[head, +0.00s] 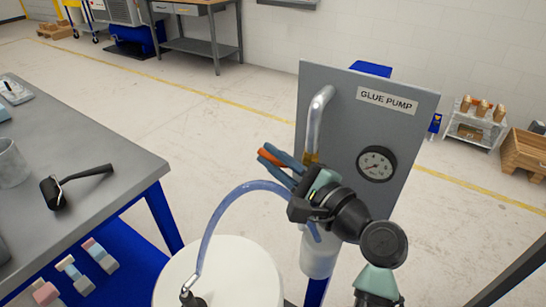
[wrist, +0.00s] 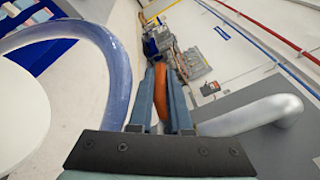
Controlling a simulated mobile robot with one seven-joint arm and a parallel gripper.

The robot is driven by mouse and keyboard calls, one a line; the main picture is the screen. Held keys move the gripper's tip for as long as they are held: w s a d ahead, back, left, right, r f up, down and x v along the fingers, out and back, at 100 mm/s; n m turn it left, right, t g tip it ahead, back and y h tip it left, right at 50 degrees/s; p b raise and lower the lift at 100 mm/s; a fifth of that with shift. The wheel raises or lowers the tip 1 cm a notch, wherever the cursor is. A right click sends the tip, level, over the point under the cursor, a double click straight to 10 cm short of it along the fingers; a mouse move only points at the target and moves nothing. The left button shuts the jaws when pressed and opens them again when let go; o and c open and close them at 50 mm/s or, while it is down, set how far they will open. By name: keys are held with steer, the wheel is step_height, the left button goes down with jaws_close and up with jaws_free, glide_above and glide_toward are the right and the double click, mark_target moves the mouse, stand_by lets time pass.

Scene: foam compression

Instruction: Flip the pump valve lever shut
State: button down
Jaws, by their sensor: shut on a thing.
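The glue pump is a grey panel (head: 335,130) with a "GLUE PUMP" label, a round gauge (head: 377,164) and a bent metal pipe (head: 319,105). The valve lever (head: 270,157) is orange, and its end sticks out at the fingertips of my gripper (head: 280,160). In the wrist view the orange lever (wrist: 170,95) lies between the two blue-grey fingers of my gripper (wrist: 166,80), which is shut on it. The brass valve body (head: 311,158) is mostly hidden behind my gripper. The pipe also shows at the right in the wrist view (wrist: 260,112).
A clear blue hose (head: 215,215) arches from a white drum (head: 230,275) toward the pump, close to my gripper. A white container (head: 318,258) hangs below the valve. The floor behind is open.

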steer(key=shift+r+p, duration=0.1)
steer(key=shift+p, duration=0.35)
steer(key=shift+p, duration=0.65)
steer(key=shift+g+h+p, duration=0.3)
steer(key=shift+h+p, duration=0.2)
steer(key=shift+p, duration=0.2)
steer(key=g+p, duration=0.1)
steer(key=p, duration=0.2)
steer(key=shift+f+n+h, duration=0.3)
steer(key=shift+f, duration=0.45)
steer(key=c, duration=0.8)
jaws_free()
steer(key=shift+c, duration=0.2)
